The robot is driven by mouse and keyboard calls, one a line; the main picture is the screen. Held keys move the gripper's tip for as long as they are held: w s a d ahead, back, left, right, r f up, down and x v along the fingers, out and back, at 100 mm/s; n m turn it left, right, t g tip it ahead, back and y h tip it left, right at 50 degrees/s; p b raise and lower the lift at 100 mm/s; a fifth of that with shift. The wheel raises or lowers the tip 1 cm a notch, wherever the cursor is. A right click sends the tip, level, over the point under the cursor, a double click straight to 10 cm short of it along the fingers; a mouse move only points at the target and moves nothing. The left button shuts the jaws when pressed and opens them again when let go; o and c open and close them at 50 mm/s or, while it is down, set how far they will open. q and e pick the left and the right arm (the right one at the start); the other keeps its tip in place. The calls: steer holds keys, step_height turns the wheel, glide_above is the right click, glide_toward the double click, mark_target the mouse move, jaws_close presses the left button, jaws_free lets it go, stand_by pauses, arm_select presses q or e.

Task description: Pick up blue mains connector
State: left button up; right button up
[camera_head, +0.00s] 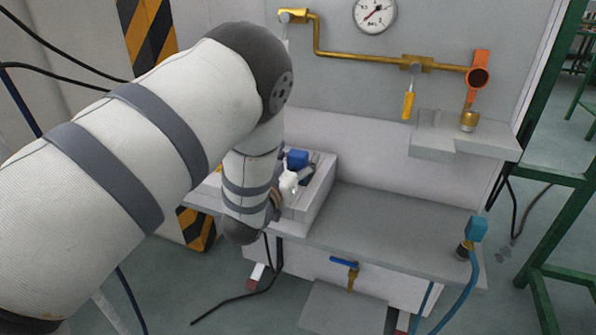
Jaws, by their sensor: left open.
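A blue block-shaped part (297,158), which looks like the blue mains connector, is at the grey raised box on the left of the bench. My left arm comes in from the left and bends down over this box. My left gripper (303,174) is open, right beside the blue part on its near side. The wrist hides part of the gripper and the box, and I cannot tell whether the fingers touch the blue part. A second blue fitting (477,229) with a blue hose is at the bench's right end. My right gripper is not in view.
The grey bench (390,222) is clear in its middle. Brass pipework (350,54) with a gauge (374,13) and an orange valve part (479,77) is on the back panel. A small shelf (440,137) juts out at right. A blue-handled valve (345,262) is below the bench.

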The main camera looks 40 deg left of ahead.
arm_select(q)
steer(key=c, duration=1.4)
steer(key=shift+o, duration=0.2)
steer(key=shift+r, duration=0.15)
